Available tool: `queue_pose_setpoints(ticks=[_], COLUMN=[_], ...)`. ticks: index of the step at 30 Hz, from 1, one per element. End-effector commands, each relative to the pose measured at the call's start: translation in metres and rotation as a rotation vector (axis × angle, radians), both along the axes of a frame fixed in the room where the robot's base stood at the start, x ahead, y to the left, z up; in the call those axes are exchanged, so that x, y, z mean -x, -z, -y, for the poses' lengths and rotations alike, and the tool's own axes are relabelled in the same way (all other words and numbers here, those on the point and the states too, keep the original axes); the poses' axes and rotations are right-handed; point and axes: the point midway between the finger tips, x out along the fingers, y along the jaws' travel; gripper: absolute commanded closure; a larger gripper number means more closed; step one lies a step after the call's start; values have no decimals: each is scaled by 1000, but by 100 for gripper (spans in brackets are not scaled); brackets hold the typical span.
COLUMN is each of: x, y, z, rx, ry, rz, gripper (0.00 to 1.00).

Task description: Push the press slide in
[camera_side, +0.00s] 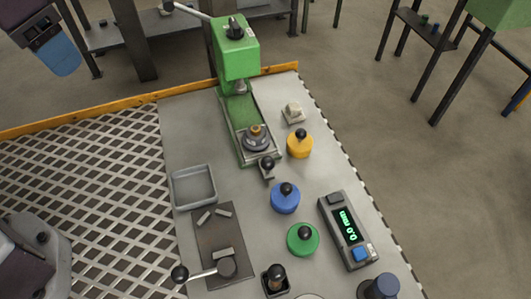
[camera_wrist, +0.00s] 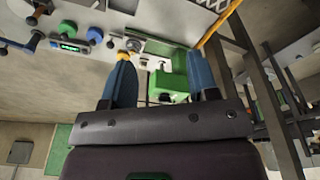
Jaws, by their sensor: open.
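The green press (camera_side: 236,50) stands at the back of the table, with its lever at the top. Its slide (camera_side: 244,140) extends out in front of the press head. A round grey seat with a brass-coloured piece (camera_side: 257,134) is on the slide, forward of the ram. A black knob (camera_side: 267,162) is at the slide's front end. My gripper (camera_side: 62,62) is high at the upper left in the side view, well apart from the press and slide. In the wrist view my gripper (camera_wrist: 160,60) has its two blue fingers spread, with the green press (camera_wrist: 168,85) showing between them.
Yellow (camera_side: 299,146), blue (camera_side: 285,199) and green (camera_side: 303,239) knobbed weights stand right of and in front of the slide. A digital display box (camera_side: 346,230), a grey tray (camera_side: 193,187) and a dark plate with a lever (camera_side: 222,240) are nearer the front. An orange rail (camera_side: 130,112) runs along the back.

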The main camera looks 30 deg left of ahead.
Motion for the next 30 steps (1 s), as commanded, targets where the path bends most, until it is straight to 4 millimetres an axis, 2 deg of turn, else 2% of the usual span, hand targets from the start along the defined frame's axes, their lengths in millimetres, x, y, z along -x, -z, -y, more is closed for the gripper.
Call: queue_pose_setpoints(ticks=[1,6,15,18,23,26,30], x=[-14,-53,-101,-115,-135,-133,-132], y=[10,46,127,139,123,131,152], z=[16,71,173,195,210,210,213], rx=[-1,8,45,74,128,126,124], ry=[25,71,86,59,7,-13,-13], rz=[-37,-127,-236,-235,-194,-202,-202], gripper=[46,46,46,46,46,46,46])
